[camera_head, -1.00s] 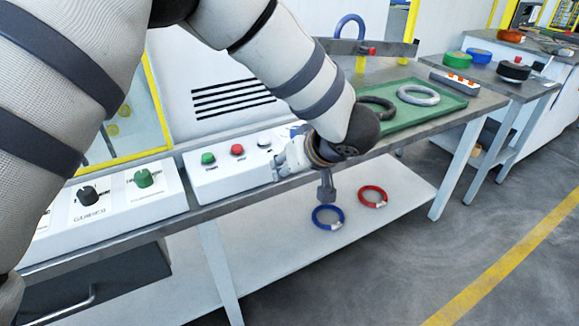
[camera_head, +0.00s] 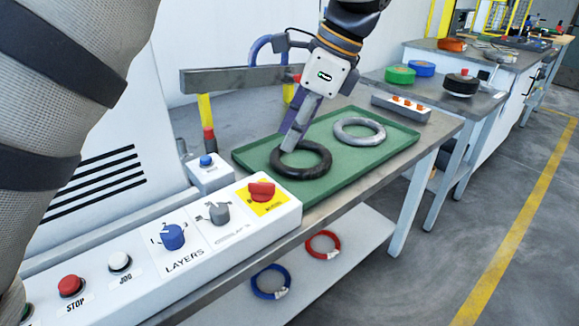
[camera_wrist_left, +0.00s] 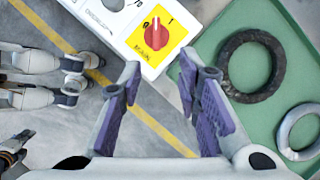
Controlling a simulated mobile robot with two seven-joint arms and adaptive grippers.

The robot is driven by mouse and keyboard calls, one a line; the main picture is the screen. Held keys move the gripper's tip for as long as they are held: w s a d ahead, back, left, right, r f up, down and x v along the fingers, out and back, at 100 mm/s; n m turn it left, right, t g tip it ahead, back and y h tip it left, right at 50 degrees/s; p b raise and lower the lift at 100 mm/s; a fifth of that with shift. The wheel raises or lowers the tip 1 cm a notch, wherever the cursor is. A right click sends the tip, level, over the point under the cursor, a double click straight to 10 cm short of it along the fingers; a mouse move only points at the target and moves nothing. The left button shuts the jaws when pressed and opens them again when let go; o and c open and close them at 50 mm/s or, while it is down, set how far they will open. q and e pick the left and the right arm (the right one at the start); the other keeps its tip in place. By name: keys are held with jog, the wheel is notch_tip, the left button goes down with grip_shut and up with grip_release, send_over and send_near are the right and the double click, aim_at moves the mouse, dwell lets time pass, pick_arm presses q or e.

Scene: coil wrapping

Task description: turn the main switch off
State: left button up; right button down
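The main switch is a red rotary knob (camera_head: 262,190) on a yellow plate, at the right end of the white control panel (camera_head: 150,290). In the left wrist view the knob (camera_wrist_left: 152,37) shows at the top, with 0 and 1 marked beside it; I cannot tell for sure which mark it points to. My left gripper (camera_head: 288,148) hangs beyond the panel, in front of the green tray in the head view, with its fingers pointing down. In the left wrist view its fingers (camera_wrist_left: 160,72) are spread and empty, and the knob lies beyond them, untouched.
A black ring (camera_head: 318,163) and a grey ring (camera_head: 360,132) lie in the green tray (camera_head: 400,138). A blue knob (camera_head: 172,236), a grey knob (camera_head: 217,212) and a small blue-button box (camera_head: 209,170) stand near the switch. Blue and red coils lie on the lower shelf.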

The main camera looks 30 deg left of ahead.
aim_at(268, 183)
pick_arm(q)
jog(key=x, duration=1.1)
jog(key=shift+s+p, duration=0.3)
jog(key=shift+c, duration=0.6)
grip_shut()
